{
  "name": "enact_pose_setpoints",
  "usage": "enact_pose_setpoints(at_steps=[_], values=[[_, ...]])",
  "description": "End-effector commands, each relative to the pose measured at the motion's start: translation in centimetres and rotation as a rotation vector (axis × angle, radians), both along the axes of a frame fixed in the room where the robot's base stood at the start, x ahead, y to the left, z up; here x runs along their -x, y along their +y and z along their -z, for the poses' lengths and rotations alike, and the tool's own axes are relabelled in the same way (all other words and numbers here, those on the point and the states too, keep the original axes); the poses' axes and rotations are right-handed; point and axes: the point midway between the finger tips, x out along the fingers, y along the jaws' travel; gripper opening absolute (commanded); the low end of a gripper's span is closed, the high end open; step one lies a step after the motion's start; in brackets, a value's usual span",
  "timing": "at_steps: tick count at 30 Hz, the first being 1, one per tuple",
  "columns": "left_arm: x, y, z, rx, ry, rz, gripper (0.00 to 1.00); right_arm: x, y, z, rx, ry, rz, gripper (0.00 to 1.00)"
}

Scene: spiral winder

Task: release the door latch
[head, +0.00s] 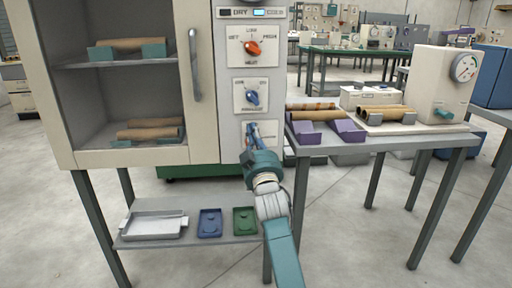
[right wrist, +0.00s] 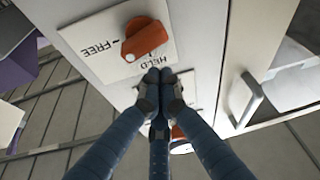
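The door latch is an orange knob (right wrist: 145,38) on a white plate marked FREE and HELD, seen upside down in the right wrist view. A white dot marks the knob's end on the lettered side; I cannot tell which word it points to. My right gripper (right wrist: 157,74) has its fingers drawn together with nothing between them. The fingertips are close to the knob beside HELD; contact is unclear. In the head view the right gripper (head: 258,146) is at the lowest plate (head: 270,130) of the panel and mostly hides the latch. The cabinet door (head: 130,156) is closed. My left gripper is not in view.
The door handle (head: 194,65) is left of the panel. A red heat knob (head: 252,48) and a blue knob (head: 252,97) sit above the latch plate. A table (head: 400,142) with brown tubes stands to the right. A low shelf (head: 190,232) holds trays.

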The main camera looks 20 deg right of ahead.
Motion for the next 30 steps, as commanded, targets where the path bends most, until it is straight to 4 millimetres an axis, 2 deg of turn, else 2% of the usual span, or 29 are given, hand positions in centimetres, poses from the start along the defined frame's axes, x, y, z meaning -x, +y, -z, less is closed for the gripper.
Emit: enact_pose_setpoints(at_steps=[1,5,6,11,16,21,30], values=[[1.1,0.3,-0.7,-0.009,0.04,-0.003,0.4,-0.1,-0.1,-1.3,0.0,-0.001,0.001,0.0],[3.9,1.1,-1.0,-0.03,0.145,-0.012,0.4,-0.2,-0.3,-2.4,-0.001,0.001,0.0,0.0],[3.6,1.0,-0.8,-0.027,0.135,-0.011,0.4,1.1,0.0,-1.2,-0.001,0.005,0.0,0.0],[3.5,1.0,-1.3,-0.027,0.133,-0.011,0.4,4.8,0.7,-0.1,-0.002,0.001,0.0,0.0],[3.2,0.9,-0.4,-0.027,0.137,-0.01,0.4,7.5,1.2,0.9,-0.002,0.001,0.0,0.0],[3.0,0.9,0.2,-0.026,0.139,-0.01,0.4,8.8,1.4,1.3,-0.002,0.001,0.0,0.0],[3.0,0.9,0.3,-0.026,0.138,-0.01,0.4,9.1,1.5,1.4,-0.002,0.0,-0.001,0.0]])
